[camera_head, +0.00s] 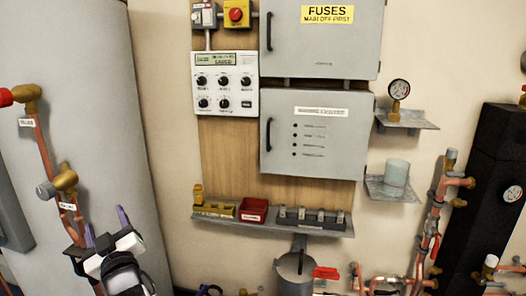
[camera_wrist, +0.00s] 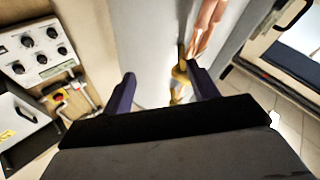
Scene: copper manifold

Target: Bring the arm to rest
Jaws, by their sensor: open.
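My gripper (camera_head: 106,227) is at the lower left of the head view, in front of the grey-white tank and close to the copper pipe. Its two purple fingers stand apart and point up. In the wrist view my gripper (camera_wrist: 160,82) is open, with nothing held between the fingers. A brass fitting (camera_wrist: 181,72) on a copper pipe shows beyond and beside the right finger. I cannot tell whether the finger touches it. Most of my arm is out of view.
The copper pipe with a labelled brass valve (camera_head: 65,181) runs down the tank (camera_head: 95,60). A wall shelf (camera_head: 325,229) holds a red tray (camera_head: 254,211) and small parts. A control panel (camera_head: 226,84) and grey cabinets (camera_head: 314,135) are above. More copper pipework (camera_head: 432,215) stands at right.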

